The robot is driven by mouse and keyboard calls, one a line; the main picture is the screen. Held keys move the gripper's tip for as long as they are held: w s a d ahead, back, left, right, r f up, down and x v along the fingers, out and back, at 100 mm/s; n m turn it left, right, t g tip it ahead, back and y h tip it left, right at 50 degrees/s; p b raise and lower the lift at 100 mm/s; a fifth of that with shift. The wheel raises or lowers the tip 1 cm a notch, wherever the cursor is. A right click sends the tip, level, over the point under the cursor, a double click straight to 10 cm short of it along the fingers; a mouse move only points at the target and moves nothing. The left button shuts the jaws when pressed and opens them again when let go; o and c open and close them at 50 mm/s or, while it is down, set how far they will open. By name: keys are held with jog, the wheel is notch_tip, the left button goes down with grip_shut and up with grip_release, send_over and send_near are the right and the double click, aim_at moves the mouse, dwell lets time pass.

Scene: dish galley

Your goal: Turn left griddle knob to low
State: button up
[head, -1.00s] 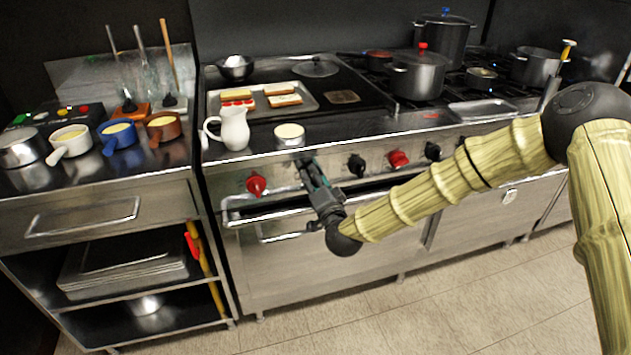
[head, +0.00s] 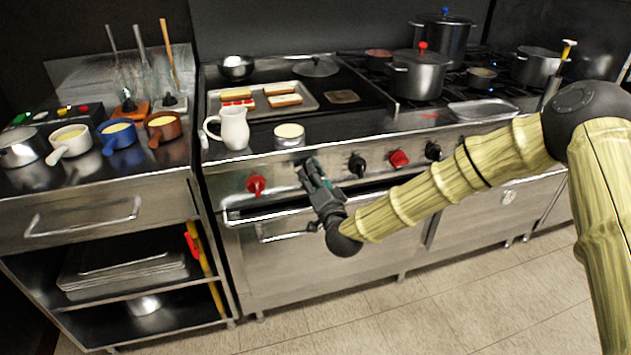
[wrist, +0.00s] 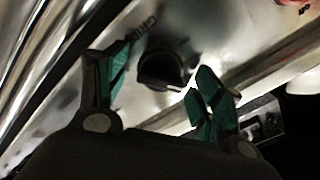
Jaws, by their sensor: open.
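A black knob (wrist: 162,68) on the steel front panel shows in the wrist view, beside lettering that starts "GRID". My gripper (wrist: 160,82) is open, with one green-padded finger on each side of this knob. Contact with it cannot be made out. In the head view my gripper (head: 309,172) is at the range's front panel, between a red knob (head: 256,185) on the left and a black knob (head: 357,165) on the right. It hides the panel there, so the knob between the fingers is not clear in that view. The knob's setting marks cannot be read.
A white pitcher (head: 233,130) and a small pot (head: 290,135) stand on the range's front ledge above my gripper. An oven handle (head: 270,214) runs just below it. Another red knob (head: 399,159) is further right. The floor in front is clear.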

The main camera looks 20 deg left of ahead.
jog(key=v, duration=1.2)
jog(key=shift+w, duration=0.1)
jog(key=s+d+f+n+g+h+p, duration=0.1)
jog(key=s+d+f+g+h+p, duration=0.2)
jog(key=s+d+f, duration=0.7)
jog(key=s+d+f+n+g+h+p, duration=0.25)
jog(key=s+d+f+g, duration=0.35)
jog(key=f, duration=0.6)
jog(key=s+d+f+g+h+p, duration=0.1)
jog(key=s+d+g+h+p, duration=0.1)
jog(key=s+d, duration=0.9)
jog(key=s+d+f+g+h+p, duration=0.2)
jog(key=s+d+g, duration=0.2)
jog(key=s+d, duration=0.7)
jog(key=shift+s+d, duration=0.3)
jog(key=shift+d, duration=0.1)
